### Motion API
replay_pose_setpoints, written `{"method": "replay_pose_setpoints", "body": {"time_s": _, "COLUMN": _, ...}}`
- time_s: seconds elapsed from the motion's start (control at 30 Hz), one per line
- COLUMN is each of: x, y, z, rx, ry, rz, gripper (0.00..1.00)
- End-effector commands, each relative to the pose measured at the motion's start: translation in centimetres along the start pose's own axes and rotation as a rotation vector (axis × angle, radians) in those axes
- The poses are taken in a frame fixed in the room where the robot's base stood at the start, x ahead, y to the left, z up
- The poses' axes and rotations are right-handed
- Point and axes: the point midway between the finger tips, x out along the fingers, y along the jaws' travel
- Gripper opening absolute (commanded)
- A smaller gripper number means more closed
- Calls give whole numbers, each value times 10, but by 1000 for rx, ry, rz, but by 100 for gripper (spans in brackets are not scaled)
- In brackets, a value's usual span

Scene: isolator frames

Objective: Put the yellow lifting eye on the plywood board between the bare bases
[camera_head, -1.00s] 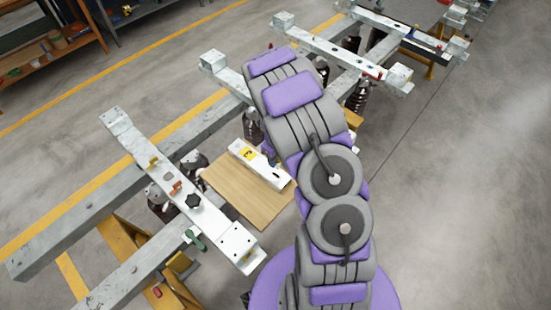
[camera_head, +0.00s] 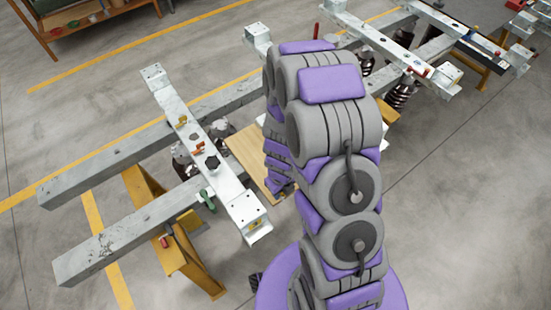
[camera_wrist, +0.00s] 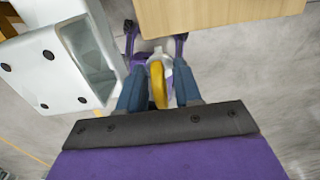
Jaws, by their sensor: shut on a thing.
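The yellow lifting eye (camera_wrist: 158,85) shows as a narrow yellow ring in the wrist view. My gripper (camera_wrist: 157,62) is shut on it, with a finger on either side. A pale metal part shows just beyond the ring. The plywood board (camera_wrist: 220,14) lies ahead at the top of the wrist view, its near edge just past my fingertips. In the head view the board (camera_head: 248,158) is partly hidden behind my arm. The lifting eye is hidden in the head view, and whether it touches anything below cannot be told.
A white steel crossbeam (camera_head: 205,150) with a black knob and a green part (camera_head: 207,198) lies left of the board. Its hollow end (camera_wrist: 85,60) is close on the left in the wrist view. A yellow stand (camera_head: 160,215) supports the grey rails.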

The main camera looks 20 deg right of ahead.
Motion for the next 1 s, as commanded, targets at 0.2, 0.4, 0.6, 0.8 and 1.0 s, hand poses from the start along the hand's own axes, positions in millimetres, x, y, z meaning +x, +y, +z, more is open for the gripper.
{"method": "replay_pose_setpoints", "body": {"time_s": 0.2, "x": 4, "y": 19, "z": -10, "rx": -11, "ry": 10, "rz": -2, "gripper": 0}}
{"method": "replay_pose_setpoints", "body": {"time_s": 0.4, "x": 8, "y": 7, "z": 21, "rx": -13, "ry": 8, "rz": -5, "gripper": 0}}
{"method": "replay_pose_setpoints", "body": {"time_s": 0.6, "x": 13, "y": -7, "z": 59, "rx": -13, "ry": 9, "rz": -5, "gripper": 0}}
{"method": "replay_pose_setpoints", "body": {"time_s": 0.8, "x": 16, "y": -21, "z": 96, "rx": -12, "ry": 8, "rz": -3, "gripper": 0}}
{"method": "replay_pose_setpoints", "body": {"time_s": 1.0, "x": 19, "y": -30, "z": 122, "rx": -11, "ry": 9, "rz": -1, "gripper": 0}}
